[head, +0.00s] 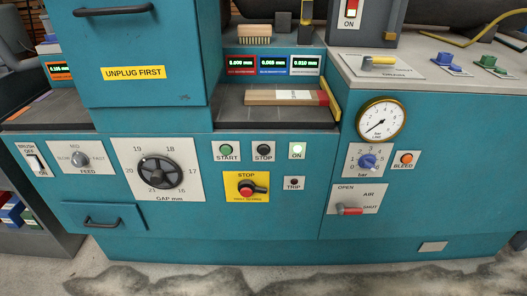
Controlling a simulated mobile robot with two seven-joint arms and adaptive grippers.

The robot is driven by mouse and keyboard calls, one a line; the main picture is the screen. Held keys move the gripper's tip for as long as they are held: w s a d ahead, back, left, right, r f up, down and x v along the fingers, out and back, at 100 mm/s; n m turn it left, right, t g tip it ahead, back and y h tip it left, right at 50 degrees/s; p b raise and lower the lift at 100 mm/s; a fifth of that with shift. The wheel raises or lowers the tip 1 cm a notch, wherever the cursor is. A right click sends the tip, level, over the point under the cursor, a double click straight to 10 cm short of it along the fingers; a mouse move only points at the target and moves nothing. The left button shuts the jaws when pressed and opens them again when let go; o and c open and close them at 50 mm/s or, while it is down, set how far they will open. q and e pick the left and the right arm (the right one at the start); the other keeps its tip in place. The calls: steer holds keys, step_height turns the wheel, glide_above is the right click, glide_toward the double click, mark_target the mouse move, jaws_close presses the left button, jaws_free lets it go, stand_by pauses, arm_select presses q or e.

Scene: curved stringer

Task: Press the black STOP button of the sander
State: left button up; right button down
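The black STOP button (264,149) is on a pale plate on the teal front of the sander (250,225), between the green START button (226,149) and the lit green ON lamp (297,149). Its label STOP is printed below it. A separate red knob on a yellow plate (247,190), also marked STOP, sits below. Neither of my grippers shows in the head view. Nothing covers the black button.
The GAP dial (160,173) is left of the buttons, with a drawer (103,221) below left. A TRIP button (294,182), a gauge (381,119) and an AIR lever (350,210) are to the right. A board (286,97) lies on the ledge above. The floor in front is clear.

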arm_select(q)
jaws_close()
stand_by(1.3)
